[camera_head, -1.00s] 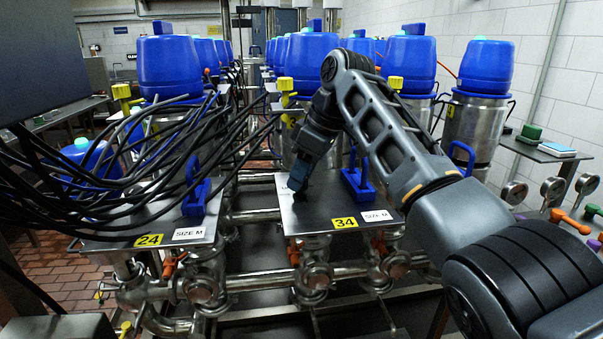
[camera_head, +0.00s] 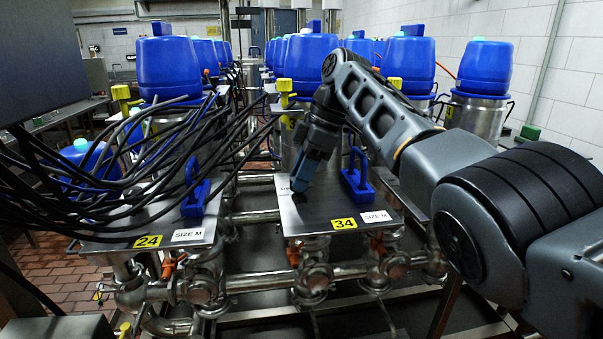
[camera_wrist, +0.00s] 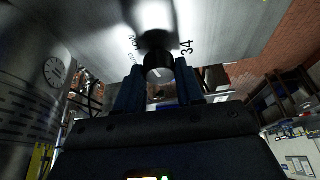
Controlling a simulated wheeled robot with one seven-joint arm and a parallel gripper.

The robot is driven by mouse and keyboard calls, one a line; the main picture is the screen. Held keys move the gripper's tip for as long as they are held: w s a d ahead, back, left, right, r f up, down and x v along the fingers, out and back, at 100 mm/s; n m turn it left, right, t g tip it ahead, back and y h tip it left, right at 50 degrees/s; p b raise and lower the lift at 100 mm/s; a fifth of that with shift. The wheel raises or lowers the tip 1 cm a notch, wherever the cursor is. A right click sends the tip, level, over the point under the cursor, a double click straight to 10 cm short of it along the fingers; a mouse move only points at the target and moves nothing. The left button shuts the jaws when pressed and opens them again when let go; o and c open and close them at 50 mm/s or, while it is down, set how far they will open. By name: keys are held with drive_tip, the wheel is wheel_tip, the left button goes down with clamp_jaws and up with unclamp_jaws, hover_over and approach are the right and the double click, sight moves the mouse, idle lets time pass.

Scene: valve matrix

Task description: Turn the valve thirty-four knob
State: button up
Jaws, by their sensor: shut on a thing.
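The valve thirty-four plate is a grey metal panel (camera_head: 318,222) with a yellow 34 tag (camera_head: 344,223) on its front edge. My gripper (camera_head: 299,186) points down at the plate's left part, its fingertips low over the surface. In the wrist view, my gripper (camera_wrist: 160,82) is shut on a small dark round knob (camera_wrist: 158,67) with a pale mark on its face.
A blue handle (camera_head: 357,182) stands on the plate just right of my gripper. The plate tagged 24 (camera_head: 148,241), with another blue handle (camera_head: 196,192) and many black cables (camera_head: 100,190), is to the left. Blue-topped vessels (camera_head: 310,58) stand behind.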

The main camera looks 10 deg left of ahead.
drive_tip(key=o, duration=1)
drive_tip(key=shift+o, duration=0.2)
drive_tip(key=shift+r, duration=0.1)
drive_tip(key=b+v, duration=0.1)
drive_tip(key=v, duration=0.6)
drive_tip(key=shift+r+b, duration=0.3)
drive_tip(key=shift+b, duration=0.05)
drive_tip(key=shift+d, duration=0.15)
